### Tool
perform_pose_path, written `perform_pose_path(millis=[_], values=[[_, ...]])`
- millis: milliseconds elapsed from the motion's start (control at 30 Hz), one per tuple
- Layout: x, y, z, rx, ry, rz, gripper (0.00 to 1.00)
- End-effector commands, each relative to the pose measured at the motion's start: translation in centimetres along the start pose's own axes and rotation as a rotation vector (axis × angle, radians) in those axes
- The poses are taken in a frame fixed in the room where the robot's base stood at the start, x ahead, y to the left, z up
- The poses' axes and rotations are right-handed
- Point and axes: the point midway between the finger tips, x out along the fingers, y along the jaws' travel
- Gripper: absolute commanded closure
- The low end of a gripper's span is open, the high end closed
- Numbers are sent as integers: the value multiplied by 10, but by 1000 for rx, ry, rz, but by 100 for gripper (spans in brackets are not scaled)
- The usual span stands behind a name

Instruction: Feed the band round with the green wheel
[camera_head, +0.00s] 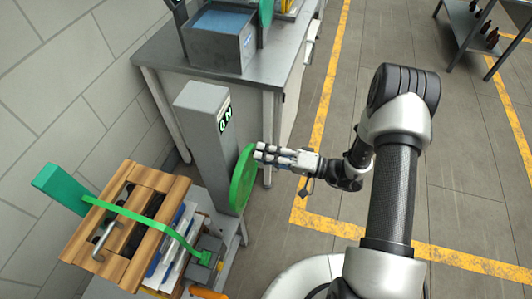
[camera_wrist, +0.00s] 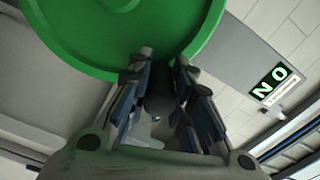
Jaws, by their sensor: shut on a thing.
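The green wheel (camera_head: 242,182) stands on the side of a grey post (camera_head: 203,120); it fills the top of the wrist view (camera_wrist: 110,35). My gripper (camera_head: 259,154) is at the wheel's upper right face. In the wrist view my gripper's fingers (camera_wrist: 162,68) are closed around a dark round handle (camera_wrist: 162,95) on the wheel. A green band (camera_head: 150,220) runs over the wooden slatted load (camera_head: 140,180), from a green piece (camera_head: 62,188) at left down to a grey device (camera_head: 206,262). The band's path under the load is hidden.
A steel bench (camera_head: 255,95) with a grey bin (camera_head: 218,45) stands behind the post. A rack with dark bottles (camera_head: 490,35) is at the far right. Yellow floor lines (camera_head: 325,100) cross the open grey floor to the right.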

Motion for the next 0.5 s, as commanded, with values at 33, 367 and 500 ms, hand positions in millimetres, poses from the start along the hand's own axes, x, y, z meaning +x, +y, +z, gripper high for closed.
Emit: perform_pose_path(millis=[33, 367, 500], values=[[0, -5, -3, -3, 5, -12, 100], [0, -4, -3, -4, 5, -12, 63], [0, -3, -3, -3, 4, -9, 59]])
